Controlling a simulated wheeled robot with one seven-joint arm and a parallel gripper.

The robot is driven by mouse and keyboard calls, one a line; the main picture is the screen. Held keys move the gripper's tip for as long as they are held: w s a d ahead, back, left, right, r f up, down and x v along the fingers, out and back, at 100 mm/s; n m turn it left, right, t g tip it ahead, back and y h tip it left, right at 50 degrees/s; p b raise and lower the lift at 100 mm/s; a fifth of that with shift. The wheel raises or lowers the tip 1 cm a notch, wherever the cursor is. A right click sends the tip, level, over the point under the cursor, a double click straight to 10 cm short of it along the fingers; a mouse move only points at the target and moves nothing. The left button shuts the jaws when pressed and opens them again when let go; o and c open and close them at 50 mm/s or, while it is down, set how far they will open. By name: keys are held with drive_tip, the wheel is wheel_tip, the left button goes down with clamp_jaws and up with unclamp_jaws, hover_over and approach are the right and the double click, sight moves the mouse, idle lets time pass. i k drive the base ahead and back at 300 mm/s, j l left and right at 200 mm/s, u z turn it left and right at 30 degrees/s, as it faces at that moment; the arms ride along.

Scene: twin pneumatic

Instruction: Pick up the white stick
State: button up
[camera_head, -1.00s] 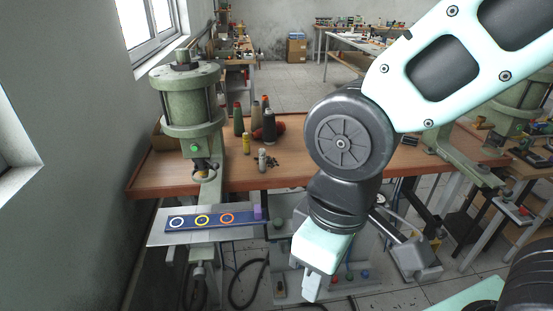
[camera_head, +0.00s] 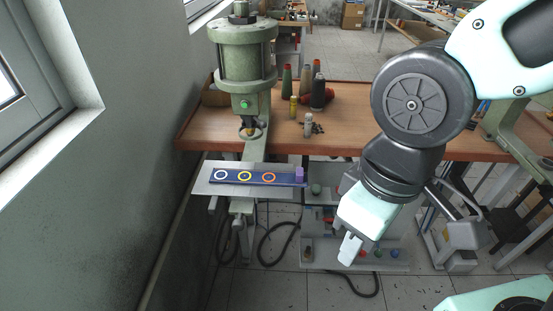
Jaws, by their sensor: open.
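I cannot make out a clear white stick. The nearest match is a small pale grey-white upright cylinder (camera_head: 308,126) on the brown workbench (camera_head: 205,135), beside a yellow bottle and small dark bits. My gripper (camera_head: 349,250) hangs in front of the bench at the lower centre right, pointing down, well apart from the cylinder. It looks open, and I see nothing held, though its fingertips are small and partly hidden by the gripper body.
A green pneumatic press (camera_head: 245,65) stands at the bench's left. A grey plate with a blue strip (camera_head: 258,177) bearing three rings and a purple block (camera_head: 299,174) juts out below. Thread cones (camera_head: 318,92) stand behind. A low rack (camera_head: 355,255) and cables lie below; a wall closes the left.

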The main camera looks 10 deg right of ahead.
sight(309, 116)
drive_tip(key=i+l+u, duration=0.25)
drive_tip(key=u, duration=0.15)
drive_tip(key=i+l+u, duration=0.65)
drive_tip(key=l+u, duration=0.2)
